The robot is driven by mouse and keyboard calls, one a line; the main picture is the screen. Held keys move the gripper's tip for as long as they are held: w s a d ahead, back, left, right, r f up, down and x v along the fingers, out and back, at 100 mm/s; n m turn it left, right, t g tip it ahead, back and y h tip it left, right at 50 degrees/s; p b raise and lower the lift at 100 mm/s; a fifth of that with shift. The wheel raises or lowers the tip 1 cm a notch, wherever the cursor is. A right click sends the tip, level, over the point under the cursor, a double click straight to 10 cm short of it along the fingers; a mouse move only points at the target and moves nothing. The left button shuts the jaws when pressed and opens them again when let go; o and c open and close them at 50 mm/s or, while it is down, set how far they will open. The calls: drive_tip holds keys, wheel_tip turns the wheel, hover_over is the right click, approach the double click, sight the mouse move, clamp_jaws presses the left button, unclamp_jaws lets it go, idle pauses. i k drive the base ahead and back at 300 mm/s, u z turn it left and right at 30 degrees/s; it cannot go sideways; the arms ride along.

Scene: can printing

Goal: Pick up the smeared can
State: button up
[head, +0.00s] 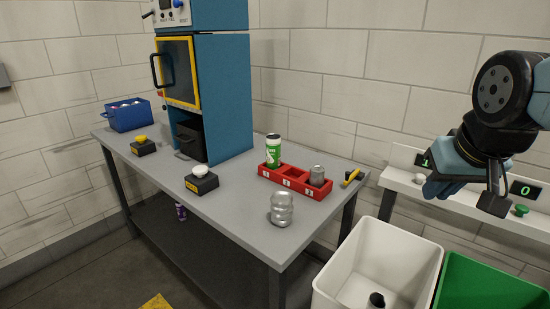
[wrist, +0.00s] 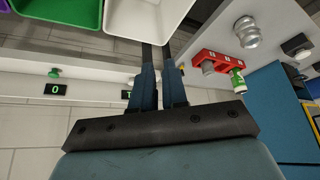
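A white-and-green can (head: 274,150) stands upright in the left slot of a red rack (head: 295,184). A plain grey can (head: 317,176) stands in its right slot, and the middle slot looks empty. A silver can-like object (head: 281,209) with a pinched middle stands on the table in front of the rack. I cannot tell smears on any of them. The wrist view shows the white-and-green can (wrist: 237,78), the grey can (wrist: 208,67) and the silver object (wrist: 247,30) upside down. My gripper (head: 466,192) is open and empty, high to the right of the table; its fingers (wrist: 157,88) are slightly apart.
A white bin (head: 345,254) and a green bin (head: 455,270) stand right of the table (head: 235,215). A tall blue cabinet machine (head: 226,95) and a blue crate (head: 128,119) stand at the back. Black button boxes (head: 203,184) sit near the front edge. A white ledge (head: 405,187) lines the wall.

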sight(273, 141)
drive_tip(key=u, duration=1.45)
drive_tip(key=i, duration=0.1)
drive_tip(key=z, duration=3.2)
drive_tip(key=k, duration=1.3)
drive_tip(key=u, duration=1.75)
drive_tip(key=i, duration=0.9)
drive_tip(key=u, duration=0.05)
